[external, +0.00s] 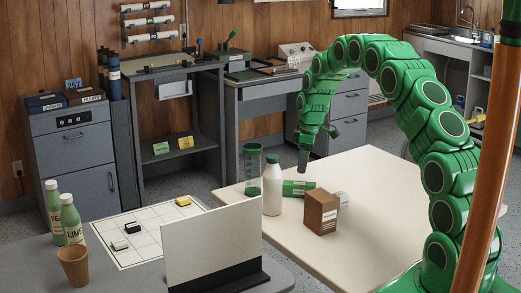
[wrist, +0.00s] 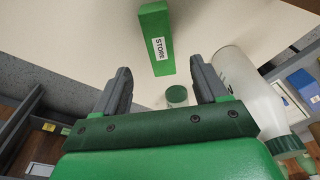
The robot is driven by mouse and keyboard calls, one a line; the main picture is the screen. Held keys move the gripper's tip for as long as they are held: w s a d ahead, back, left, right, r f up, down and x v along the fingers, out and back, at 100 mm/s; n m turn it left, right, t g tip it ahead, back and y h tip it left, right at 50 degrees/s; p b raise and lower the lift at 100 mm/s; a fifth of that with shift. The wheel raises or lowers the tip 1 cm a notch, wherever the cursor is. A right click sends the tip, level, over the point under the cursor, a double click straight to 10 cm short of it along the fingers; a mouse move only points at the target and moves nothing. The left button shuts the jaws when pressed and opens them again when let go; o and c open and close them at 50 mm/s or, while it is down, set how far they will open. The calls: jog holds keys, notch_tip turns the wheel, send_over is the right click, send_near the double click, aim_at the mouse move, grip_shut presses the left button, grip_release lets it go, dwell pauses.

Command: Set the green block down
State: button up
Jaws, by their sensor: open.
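The green block (external: 298,188) lies on the cream table (external: 385,185), beside the white bottle. In the wrist view the green block (wrist: 155,38), with a white label, shows ahead of and between my fingertips, with no finger touching it. My gripper (external: 304,160) hangs pointing down above the block in the external view. In the wrist view my gripper (wrist: 161,72) has its two grey fingers spread apart with nothing held. The exact height gap between fingertips and block is hard to tell.
A white bottle (external: 272,184) and a clear green-based tumbler (external: 252,172) stand left of the block. A brown box (external: 320,212) and a small pale box (external: 341,199) stand to its right. A small green round thing (wrist: 176,96) shows between my fingers. The table's right side is clear.

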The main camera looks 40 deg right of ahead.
jog(key=s+a+r+m, duration=0.1)
jog(key=s+a+r, duration=0.3)
jog(key=s+r, duration=0.35)
jog(key=s+a+r+m+g, duration=0.1)
jog(key=s+a+r+m, duration=0.15)
jog(key=s+r, duration=0.5)
jog(key=s+a+r+m, duration=0.1)
jog(key=s+a+r, duration=0.35)
jog(key=s, duration=0.45)
jog(key=s+a+r+m+g, duration=0.1)
jog(key=s+a+m, duration=0.1)
jog(key=s, duration=1.3)
jog(key=s+a+r+m+h, duration=0.1)
jog(key=s+r+m, duration=0.1)
jog(key=s, duration=1.4)
jog(key=shift+s+a+g, duration=0.15)
jog(key=shift+a+g, duration=0.2)
jog(key=shift+g, duration=0.05)
